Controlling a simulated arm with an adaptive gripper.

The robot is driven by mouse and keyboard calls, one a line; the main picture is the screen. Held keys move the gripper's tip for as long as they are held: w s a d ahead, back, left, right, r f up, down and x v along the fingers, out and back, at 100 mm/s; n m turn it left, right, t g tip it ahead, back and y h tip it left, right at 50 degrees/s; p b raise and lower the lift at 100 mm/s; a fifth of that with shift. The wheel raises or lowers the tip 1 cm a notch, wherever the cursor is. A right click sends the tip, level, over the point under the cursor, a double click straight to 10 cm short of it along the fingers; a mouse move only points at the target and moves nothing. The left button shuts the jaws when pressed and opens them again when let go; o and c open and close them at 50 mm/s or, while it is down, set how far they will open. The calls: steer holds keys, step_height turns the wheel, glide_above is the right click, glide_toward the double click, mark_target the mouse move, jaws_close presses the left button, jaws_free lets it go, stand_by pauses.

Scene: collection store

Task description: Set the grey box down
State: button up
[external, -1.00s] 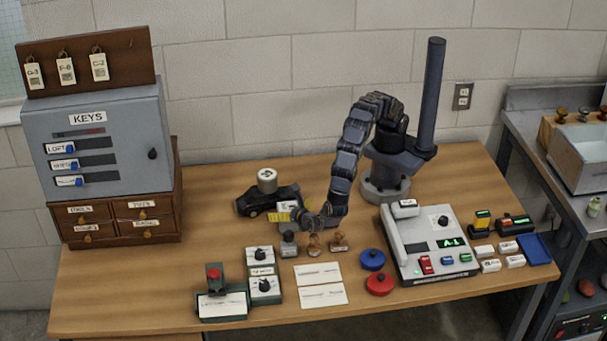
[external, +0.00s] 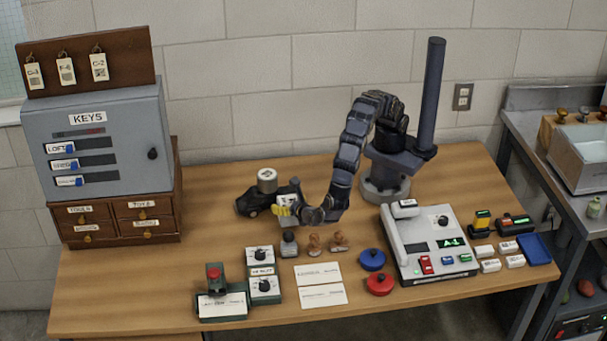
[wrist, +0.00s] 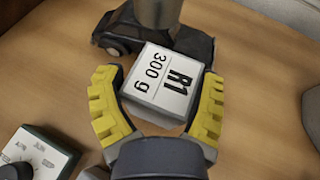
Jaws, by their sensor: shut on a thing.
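The grey box (wrist: 160,82) has a white top label reading "R1 300 g" in the wrist view. It sits between the yellow fingers of my gripper (wrist: 158,92), which is shut on it. I cannot tell whether the box's underside touches the table. The car lies just beyond the box in the wrist view, very close to it.
A white-topped cylinder (external: 267,180) stands on the car. Several stamps (external: 289,244) and dial boxes (external: 260,256) stand in front of my gripper. A grey console (external: 432,245) is to the right. The table behind the car and toward the key cabinet (external: 100,150) is clear.

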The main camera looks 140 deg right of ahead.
mark_target(287, 202)
step_height(287, 202, up, 7)
steer(key=shift+w, duration=0.1)
steer(key=w+d+r+n+t, duration=0.1)
steer(key=w+n+t, duration=0.1)
steer(key=w+t, duration=0.1)
steer(key=w+d+r+n+t, duration=0.1)
steer(key=w+d+n+t, duration=0.1)
steer(key=w+n, duration=0.1)
steer(key=w+d+r+n+t, duration=0.2)
steer(key=w+t, duration=0.1)
steer(key=w, duration=0.1)
steer(key=shift+d+t+h, duration=0.2)
steer(key=shift+t+h, duration=0.1)
steer(key=shift+h, duration=0.1)
steer(key=shift+n+t, duration=0.4)
steer(key=shift+n, duration=0.3)
steer(key=shift+w+d+f, duration=1.05)
steer(key=shift+w+f, duration=1.1)
steer(key=shift+w, duration=0.1)
steer(key=shift+w+d+f, duration=1)
steer(key=shift+w+f, duration=1.15)
steer(key=shift+w, duration=0.05)
steer(key=shift+w+d+f, duration=1.05)
steer(key=shift+w+f, duration=1.1)
steer(key=shift+w, duration=0.1)
steer(key=shift+f, duration=0.1)
steer(key=o, duration=1.1)
steer(key=shift+c, duration=0.2)
